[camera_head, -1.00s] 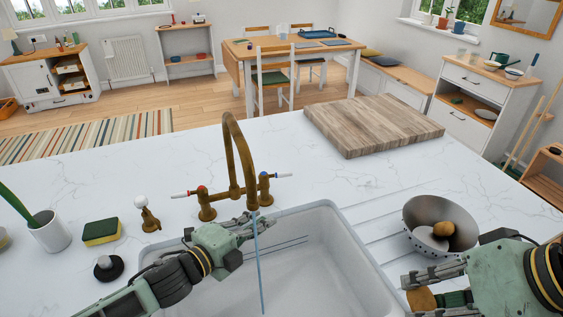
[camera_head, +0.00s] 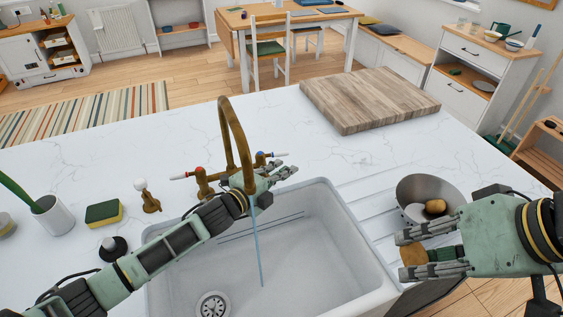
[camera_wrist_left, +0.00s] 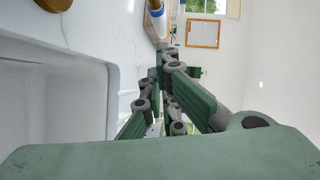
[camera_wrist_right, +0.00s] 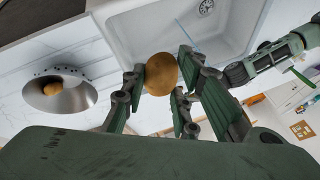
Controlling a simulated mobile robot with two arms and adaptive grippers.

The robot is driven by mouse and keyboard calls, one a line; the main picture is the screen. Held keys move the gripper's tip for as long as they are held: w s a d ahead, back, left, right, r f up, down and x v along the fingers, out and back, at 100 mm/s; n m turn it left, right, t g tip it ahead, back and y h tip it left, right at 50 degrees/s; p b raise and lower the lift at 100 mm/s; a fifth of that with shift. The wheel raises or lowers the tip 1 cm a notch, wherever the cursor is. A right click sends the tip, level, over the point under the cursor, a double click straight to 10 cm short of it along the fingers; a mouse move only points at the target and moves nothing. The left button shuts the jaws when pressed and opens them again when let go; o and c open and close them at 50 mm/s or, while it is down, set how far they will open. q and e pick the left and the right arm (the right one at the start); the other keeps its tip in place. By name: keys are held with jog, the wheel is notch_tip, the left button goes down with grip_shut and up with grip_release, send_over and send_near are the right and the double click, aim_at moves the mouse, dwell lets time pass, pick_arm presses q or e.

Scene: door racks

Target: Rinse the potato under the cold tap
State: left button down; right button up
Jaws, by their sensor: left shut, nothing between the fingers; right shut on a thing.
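The brass tap (camera_head: 227,130) has a red-marked handle on the left and a blue-marked cold handle (camera_head: 262,158) on the right. A thin blue stream of water (camera_head: 258,245) falls from the spout into the white sink (camera_head: 345,235). My left gripper (camera_head: 281,177) is shut and empty, beside and just below the cold handle; the handle also shows in the left wrist view (camera_wrist_left: 156,18). My right gripper (camera_head: 407,253) is shut on a potato (camera_head: 413,252) at the sink's right side, away from the stream. The potato shows between the fingers in the right wrist view (camera_wrist_right: 160,73).
A metal colander (camera_head: 413,187) holding another potato (camera_head: 435,207) stands on the drainer right of the sink. A sponge (camera_head: 103,214), a dark stopper (camera_head: 112,249) and a small brass dispenser (camera_head: 148,198) stand left. A wooden board (camera_head: 370,100) lies behind. The sink is empty around its drain (camera_head: 212,305).

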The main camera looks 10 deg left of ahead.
aim_at(272, 155)
jog(key=shift+a+r, duration=0.1)
jog(key=shift+r, duration=0.3)
pick_arm(q)
jog(key=shift+w+a+f, duration=0.15)
jog(key=shift+w+a, duration=0.05)
jog(key=shift+w, duration=0.3)
jog(key=shift+w+a+f, duration=0.1)
jog(key=shift+w+a, duration=0.05)
jog(key=shift+w, duration=0.3)
pick_arm(e)
jog(key=shift+f, duration=0.35)
jog(key=shift+f+b, duration=0.45)
jog(key=shift+b, duration=0.15)
jog(key=shift+f, duration=0.1)
pick_arm(q)
jog(key=w+n+y, duration=0.1)
jog(key=w+n+t+y, duration=0.1)
jog(key=shift+w+d+y, duration=0.1)
jog(key=shift+d+y, duration=0.3)
pick_arm(e)
jog(key=shift+s, duration=0.1)
